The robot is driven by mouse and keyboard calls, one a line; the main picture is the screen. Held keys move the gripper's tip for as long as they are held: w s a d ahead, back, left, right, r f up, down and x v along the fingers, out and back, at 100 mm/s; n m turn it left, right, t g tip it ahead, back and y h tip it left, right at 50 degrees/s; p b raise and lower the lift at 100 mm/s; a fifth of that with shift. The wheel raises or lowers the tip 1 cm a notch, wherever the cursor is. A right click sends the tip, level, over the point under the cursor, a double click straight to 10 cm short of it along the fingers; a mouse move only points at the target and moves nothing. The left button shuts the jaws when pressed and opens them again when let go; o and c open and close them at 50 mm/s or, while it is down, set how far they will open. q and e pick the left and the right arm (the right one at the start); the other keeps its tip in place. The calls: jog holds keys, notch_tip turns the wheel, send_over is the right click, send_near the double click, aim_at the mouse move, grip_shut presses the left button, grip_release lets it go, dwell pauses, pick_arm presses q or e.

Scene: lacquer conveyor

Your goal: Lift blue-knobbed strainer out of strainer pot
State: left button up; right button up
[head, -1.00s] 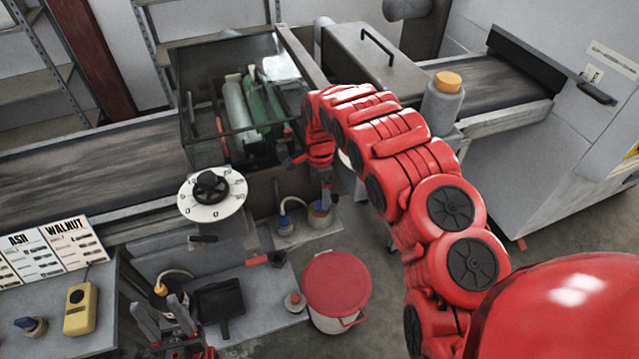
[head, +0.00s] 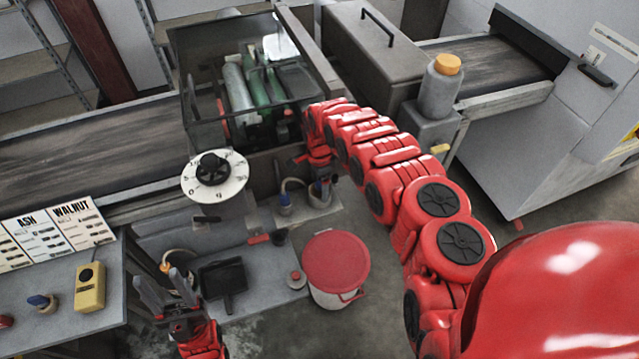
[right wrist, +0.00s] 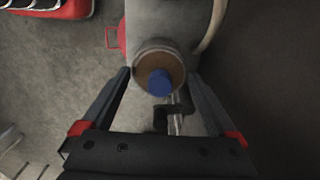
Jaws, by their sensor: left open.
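The strainer pot (head: 319,198) stands on a grey ledge, partly hidden by my right gripper in the head view. In the right wrist view the pot (right wrist: 139,62) is round, with brown contents. The blue knob (right wrist: 160,82) of the strainer shows inside its rim. My right gripper (right wrist: 158,74) is open, with a finger on either side of the pot and knob. I cannot tell whether the fingers touch anything. It also shows in the head view (head: 320,180). My left gripper (head: 166,283) is open and empty at lower left.
A blue-topped fitting (head: 285,202) with a hose stands left of the pot. A red-lidded bucket (head: 336,262) stands in front. A dial (head: 215,176) and a glass-sided machine box (head: 178,75) are behind and left. A black tray (head: 222,278) lies on the lower shelf.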

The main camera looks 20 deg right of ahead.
jog(key=c, duration=0.7)
jog(key=o, duration=0.9)
jog(key=shift+r, duration=0.1)
notch_tip(320, 180, up, 9)
jog(key=shift+r+b, duration=0.1)
jog(key=shift+b, duration=1.1)
notch_tip(320, 180, up, 8)
jog(key=p, duration=0.7)
jog(key=shift+p, duration=0.35)
